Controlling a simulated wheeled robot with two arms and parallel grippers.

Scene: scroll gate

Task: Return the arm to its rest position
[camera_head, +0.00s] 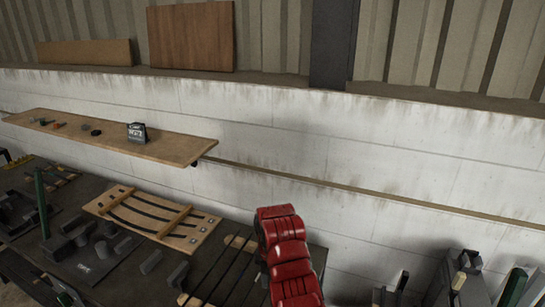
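A red jointed arm part (287,255), which looks like one of my own arm links, rises from the bottom edge near the middle of the head view. Its rounded upper end stands in front of the right end of the dark workbench (135,262). No gripper fingers show on it, and I cannot tell which arm it belongs to. Neither gripper is in view, so what they hold is hidden.
A wooden board with dark curved strips (150,217) lies on the bench among grey metal parts. A wooden wall shelf (120,140) above it carries a dark labelled block (137,133) and small items. Tools with handles (465,280) stand at the lower right. A white block wall (370,160) lies behind.

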